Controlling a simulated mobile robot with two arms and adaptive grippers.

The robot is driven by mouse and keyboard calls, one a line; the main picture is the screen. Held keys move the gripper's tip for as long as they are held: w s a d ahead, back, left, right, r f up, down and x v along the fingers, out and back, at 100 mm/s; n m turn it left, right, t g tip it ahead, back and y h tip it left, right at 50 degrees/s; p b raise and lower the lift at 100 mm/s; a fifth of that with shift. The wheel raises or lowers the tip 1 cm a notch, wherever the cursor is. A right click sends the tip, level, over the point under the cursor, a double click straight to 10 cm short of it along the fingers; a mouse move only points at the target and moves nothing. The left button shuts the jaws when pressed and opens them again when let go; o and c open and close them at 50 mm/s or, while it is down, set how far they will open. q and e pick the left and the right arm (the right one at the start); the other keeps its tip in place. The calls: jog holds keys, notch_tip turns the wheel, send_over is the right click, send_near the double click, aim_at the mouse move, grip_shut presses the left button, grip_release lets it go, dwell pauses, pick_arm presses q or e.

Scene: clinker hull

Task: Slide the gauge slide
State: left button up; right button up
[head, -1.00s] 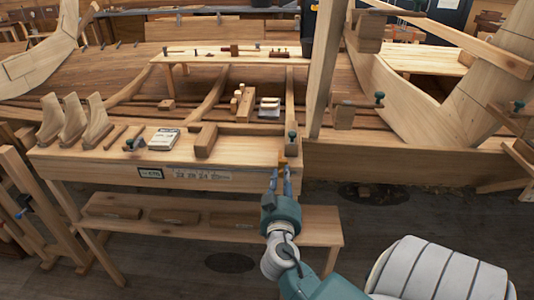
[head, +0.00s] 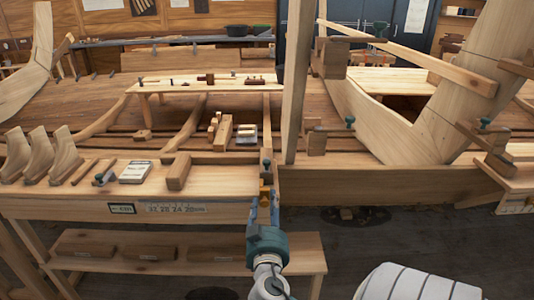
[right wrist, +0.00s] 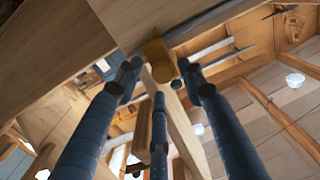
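The gauge slide seems to be the small yellow-orange piece (head: 265,188) at the right end of the workbench's front edge, right of the printed number strip (head: 177,208). Contact is not clear. My left gripper is out of view.
The workbench (head: 105,190) carries wooden brackets (head: 62,155), a white notepad-like block (head: 134,171) and a wooden block (head: 178,172). A lower shelf (head: 190,262) runs below. The planked hull and a timber post (head: 295,85) stand behind. Floor right of the bench is mostly open.

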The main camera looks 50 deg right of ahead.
jog(key=shift+s+a+f, duration=0.1)
jog(key=shift+s+a, duration=0.05)
jog(key=shift+a, duration=0.1)
jog(key=v, duration=0.7)
jog(key=shift+d, duration=0.15)
